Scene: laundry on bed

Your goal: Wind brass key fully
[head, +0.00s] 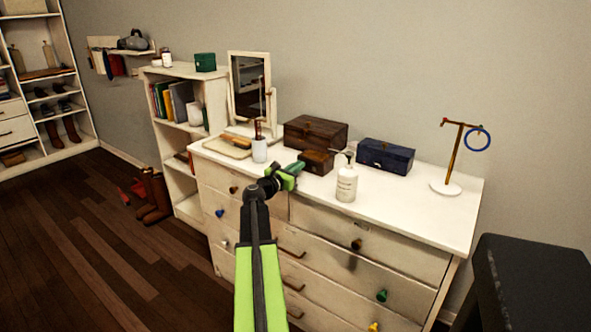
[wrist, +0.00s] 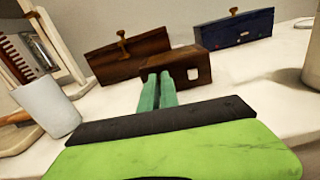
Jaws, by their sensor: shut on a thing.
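A small brown wooden box (head: 318,161) sits on the white dresser, in front of a larger dark wooden box (head: 315,134). In the wrist view the small box (wrist: 198,62) has a pale square patch on its front. My gripper (head: 297,168) reaches the left part of the small box's front. Its two green fingers (wrist: 158,76) are close together against that face, shut on the brass key, which they hide. The larger box (wrist: 115,62) has a brass T-shaped piece on its front edge.
A blue box (head: 386,156) stands right of the small box, and a white pump bottle (head: 347,184) stands close to my gripper's right. A white cup (head: 260,151) with a brush, a mirror (head: 249,88) and a tray (head: 228,147) are left. The dresser top (head: 420,205) is clear at front right.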

